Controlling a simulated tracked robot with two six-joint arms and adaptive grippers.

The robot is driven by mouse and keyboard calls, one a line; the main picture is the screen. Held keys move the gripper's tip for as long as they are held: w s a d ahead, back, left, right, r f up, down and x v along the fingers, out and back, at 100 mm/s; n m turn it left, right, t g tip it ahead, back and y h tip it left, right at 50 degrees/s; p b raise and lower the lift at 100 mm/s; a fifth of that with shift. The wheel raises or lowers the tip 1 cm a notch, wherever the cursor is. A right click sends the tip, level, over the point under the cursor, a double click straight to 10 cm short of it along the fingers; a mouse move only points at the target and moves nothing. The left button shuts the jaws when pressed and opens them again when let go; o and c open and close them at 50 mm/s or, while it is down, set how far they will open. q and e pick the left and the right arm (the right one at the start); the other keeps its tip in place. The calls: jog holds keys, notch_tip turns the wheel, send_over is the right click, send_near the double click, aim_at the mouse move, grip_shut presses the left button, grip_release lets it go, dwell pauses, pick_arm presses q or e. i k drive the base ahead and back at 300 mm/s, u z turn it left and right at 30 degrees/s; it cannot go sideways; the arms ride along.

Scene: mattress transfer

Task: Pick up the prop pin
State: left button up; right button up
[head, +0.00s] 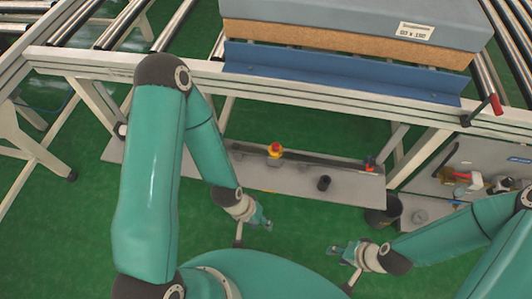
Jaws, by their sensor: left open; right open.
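I cannot tell for sure which thing is the prop pin. A black rod with a red handle (485,111) stands at the right end of the front rail, beside the blue angled plate. My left gripper (264,222) is open and empty, over the green floor in front of the grey shelf. My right gripper (338,250) is open and empty, lower and further right. Both grippers are well apart from the red-handled rod.
A blue-grey mattress (340,20) lies on a roller conveyor. A grey panel with fittings (465,170) is further right.

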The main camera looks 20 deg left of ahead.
aim_at(275, 145)
jog(key=z, duration=0.15)
jog(key=i, duration=0.95)
jog(key=u, duration=0.1)
